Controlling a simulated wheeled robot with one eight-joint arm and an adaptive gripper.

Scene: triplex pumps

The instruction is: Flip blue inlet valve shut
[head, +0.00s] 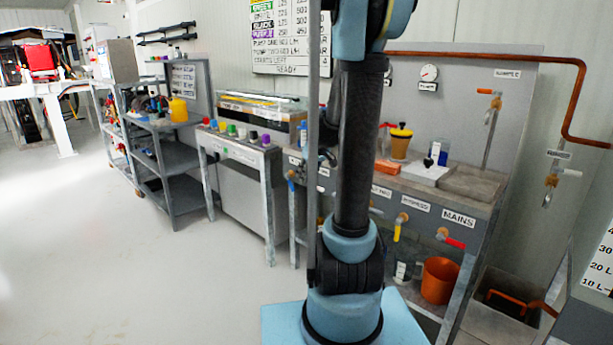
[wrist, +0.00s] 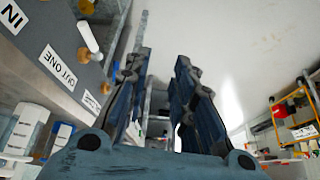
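A small valve with a blue handle (head: 291,175) and an orange-brown body shows on the front of the pump bench, at its left end in the head view. Its exact handle angle is too small to tell. In the head view my arm hides much of the bench front, and the gripper is mostly hidden.
Near the gripper are an OUT ONE label (wrist: 58,68) and a white-handled valve (wrist: 89,37). To the right are a yellow-handled valve (head: 397,232), a red-handled valve (head: 452,241) by MAINS, and an orange bucket (head: 439,280). The floor at left is clear.

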